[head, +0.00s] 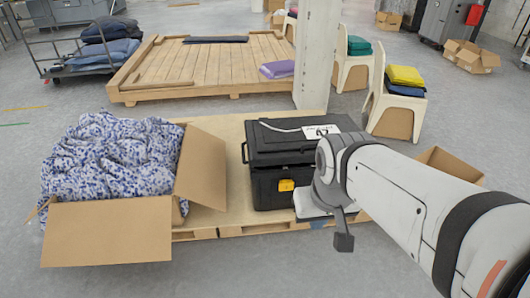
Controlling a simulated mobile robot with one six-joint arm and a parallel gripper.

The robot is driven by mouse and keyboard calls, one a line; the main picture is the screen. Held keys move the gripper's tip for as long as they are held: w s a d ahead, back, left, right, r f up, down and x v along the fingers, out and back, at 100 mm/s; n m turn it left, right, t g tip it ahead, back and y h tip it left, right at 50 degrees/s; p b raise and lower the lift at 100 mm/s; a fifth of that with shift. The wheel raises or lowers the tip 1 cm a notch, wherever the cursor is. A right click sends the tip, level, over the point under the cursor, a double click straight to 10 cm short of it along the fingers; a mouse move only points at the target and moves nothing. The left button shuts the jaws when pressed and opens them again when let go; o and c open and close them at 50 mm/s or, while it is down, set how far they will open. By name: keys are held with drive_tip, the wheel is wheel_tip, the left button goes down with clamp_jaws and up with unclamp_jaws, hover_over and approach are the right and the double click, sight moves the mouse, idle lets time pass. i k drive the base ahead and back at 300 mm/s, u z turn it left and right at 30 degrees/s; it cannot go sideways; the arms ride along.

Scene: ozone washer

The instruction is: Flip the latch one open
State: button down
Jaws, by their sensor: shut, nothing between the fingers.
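A black lidded box (270,150) stands on the wooden pallet, with its lid down. A yellow latch (286,185) is on its front face; I cannot tell whether it is fastened. A dark catch (244,153) shows at the box's left edge. Which one is latch one is not clear. My arm reaches in from the right and hides the box's right front part. My gripper (343,241) hangs down in front of the box, right of and lower than the yellow latch. It looks shut and empty, apart from the latch.
An open cardboard box (110,232) with blue-and-white speckled cloth (110,160) stands left of the black box. A white sheet (321,131) and a pale cord lie on the lid. A pale post (317,55) rises behind. Bare floor lies in front of the pallet (262,229).

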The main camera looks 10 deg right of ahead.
sight(287, 184)
drive_tip(key=u, duration=0.4)
drive_tip(key=i, duration=1.55)
drive_tip(key=u, duration=0.05)
